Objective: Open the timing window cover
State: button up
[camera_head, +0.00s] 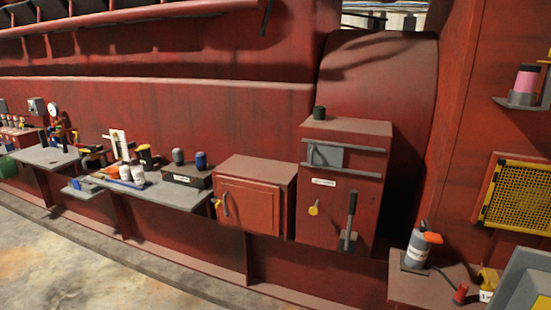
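A tall red box (342,205) stands against the red engine wall at centre right. Near its top, a grey plate (325,155) sits between two horizontal grey rails on the front face, toward the left end. This plate looks like the timing window cover, but the small white label (324,182) below it is too small to read. Whether an opening lies behind the plate is hidden. A small dark upright piece, perhaps a handle, shows at the plate's left side. My gripper is not in view.
The box also carries a yellow tag (314,209) and a black-handled lever (350,220). A dark green cup (319,112) stands on top. A lower red cabinet (250,200) is beside it on the left. A grey-and-orange device (419,248) stands on a low shelf at right.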

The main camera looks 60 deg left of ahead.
aim_at(329, 156)
jog(key=u, duration=1.75)
